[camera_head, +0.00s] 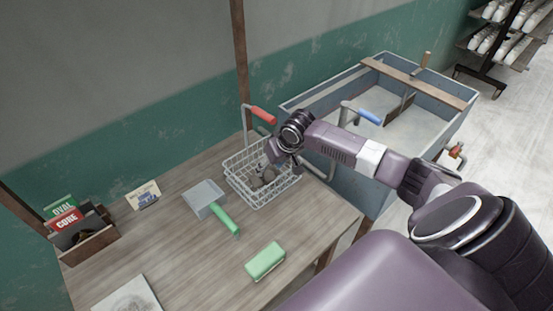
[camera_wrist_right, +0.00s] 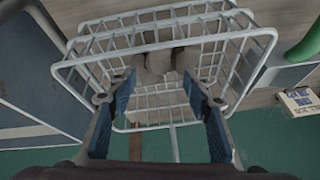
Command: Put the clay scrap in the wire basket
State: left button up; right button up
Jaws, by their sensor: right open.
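The white wire basket (camera_head: 262,203) stands on the wooden table near its far right end, with a red-gripped handle raised at the back. Grey-brown clay scrap (camera_head: 264,181) lies inside it as rounded lumps. My right gripper (camera_head: 272,156) is over the basket's back right part, pointing down. In the right wrist view, its blue-padded fingers (camera_wrist_right: 160,90) are spread apart, with the basket's wires (camera_wrist_right: 70,62) around them. The clay lumps (camera_wrist_right: 160,60) show beyond the fingertips, not held. My left gripper is not in view.
A dustpan with a green handle (camera_head: 224,219) lies left of the basket. A green sponge-like block (camera_head: 265,261) lies in front. A card (camera_head: 143,195) and a wooden box of labelled packets (camera_head: 88,243) are at left. A grey-blue sink (camera_head: 340,180) stands right of the table.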

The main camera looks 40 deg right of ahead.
jog(key=b+v, duration=0.1)
jog(key=v, duration=1)
jog(key=shift+s, duration=0.15)
